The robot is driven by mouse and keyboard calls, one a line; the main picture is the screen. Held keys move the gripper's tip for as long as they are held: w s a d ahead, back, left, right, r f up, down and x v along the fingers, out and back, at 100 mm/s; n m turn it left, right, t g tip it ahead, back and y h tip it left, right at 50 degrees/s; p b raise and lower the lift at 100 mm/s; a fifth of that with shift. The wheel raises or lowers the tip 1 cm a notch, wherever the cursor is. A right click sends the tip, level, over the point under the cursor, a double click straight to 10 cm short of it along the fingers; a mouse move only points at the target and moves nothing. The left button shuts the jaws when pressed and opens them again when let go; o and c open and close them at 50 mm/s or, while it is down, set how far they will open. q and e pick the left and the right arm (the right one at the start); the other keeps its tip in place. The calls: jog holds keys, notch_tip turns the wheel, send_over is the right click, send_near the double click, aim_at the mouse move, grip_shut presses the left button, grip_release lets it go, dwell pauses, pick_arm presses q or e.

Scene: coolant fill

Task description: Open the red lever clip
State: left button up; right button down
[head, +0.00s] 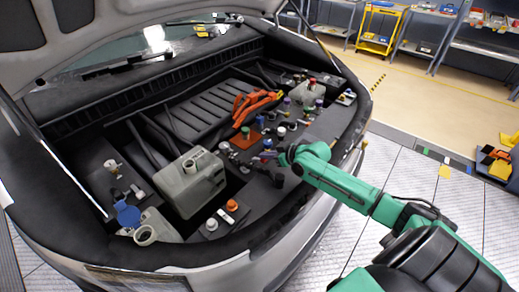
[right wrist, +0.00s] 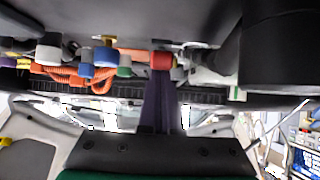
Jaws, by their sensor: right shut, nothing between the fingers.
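My right gripper (head: 268,156) reaches in from the right, low over the engine bay, among small coloured caps and fittings. Its dark fingers (right wrist: 159,92) are together and empty in the right wrist view. A red piece (right wrist: 162,60) shows right at the fingertips there; I cannot tell whether they touch it, or whether it is the red lever clip. In the head view a flat red-orange piece (head: 245,139) lies just beyond the gripper, and a small red cap (head: 312,81) stands farther back. The clip's lever is too small to make out. My left gripper is out of view.
Orange cables (head: 255,103) run behind the fittings. A grey-beige tank (head: 190,182) stands left of the gripper, with an orange cap (head: 232,206) in front. A blue cap (head: 127,214) is at front left. The raised hood (head: 130,25) hangs over the bay's back.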

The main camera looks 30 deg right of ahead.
jog(key=shift+s+d+f, duration=0.1)
jog(key=shift+s+f, duration=0.25)
jog(key=shift+f, duration=0.15)
jog(key=shift+w, duration=0.1)
dwell(0.4)
jog(key=shift+w+a+r+b, duration=0.15)
jog(key=shift+w+a+b, duration=0.1)
jog(key=shift+w+b, duration=0.3)
jog(key=shift+r, duration=0.15)
